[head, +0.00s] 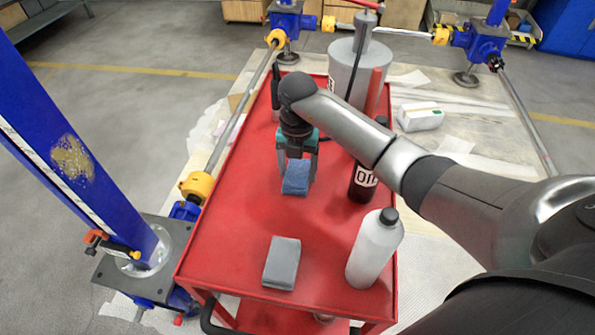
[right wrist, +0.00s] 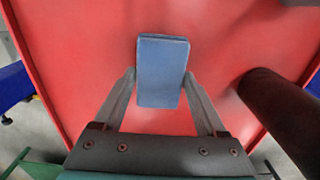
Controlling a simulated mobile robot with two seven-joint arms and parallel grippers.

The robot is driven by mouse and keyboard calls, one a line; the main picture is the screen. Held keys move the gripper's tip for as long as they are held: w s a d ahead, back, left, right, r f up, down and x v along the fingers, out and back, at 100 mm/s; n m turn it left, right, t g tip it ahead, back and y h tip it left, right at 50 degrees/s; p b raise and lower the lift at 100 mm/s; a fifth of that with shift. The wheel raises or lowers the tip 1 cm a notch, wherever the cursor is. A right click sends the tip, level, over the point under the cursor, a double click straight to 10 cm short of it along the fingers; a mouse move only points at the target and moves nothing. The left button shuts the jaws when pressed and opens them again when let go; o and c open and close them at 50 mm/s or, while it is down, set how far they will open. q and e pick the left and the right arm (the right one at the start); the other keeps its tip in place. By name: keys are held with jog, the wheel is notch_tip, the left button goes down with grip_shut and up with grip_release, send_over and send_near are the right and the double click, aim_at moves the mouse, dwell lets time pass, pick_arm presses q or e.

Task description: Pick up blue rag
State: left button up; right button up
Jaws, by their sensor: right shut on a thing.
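The blue rag (head: 296,178) is a folded block at the middle of the red cart top in the head view. My right gripper (head: 298,172) comes down over it from above, its fingers on either side. In the right wrist view the blue rag (right wrist: 161,72) sits between the two fingertips of my right gripper (right wrist: 160,82), which is shut on it. I cannot tell whether the rag touches the cart top. My left gripper is in neither view.
A grey can (head: 345,70) stands at the back. A blue jack post (head: 75,150) rises at left.

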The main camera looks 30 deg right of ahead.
aim_at(298, 171)
notch_tip(298, 171, up, 7)
jog(key=shift+r+p, duration=0.1)
jog(key=shift+p, duration=0.8)
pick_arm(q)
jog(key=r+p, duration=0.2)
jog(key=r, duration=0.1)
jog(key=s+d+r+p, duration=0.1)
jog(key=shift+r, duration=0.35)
pick_arm(e)
notch_tip(298, 171, up, 13)
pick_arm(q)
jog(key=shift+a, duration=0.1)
pick_arm(e)
jog(key=o, duration=0.8)
jog(key=c, duration=0.6)
jog(key=shift+c, duration=0.3)
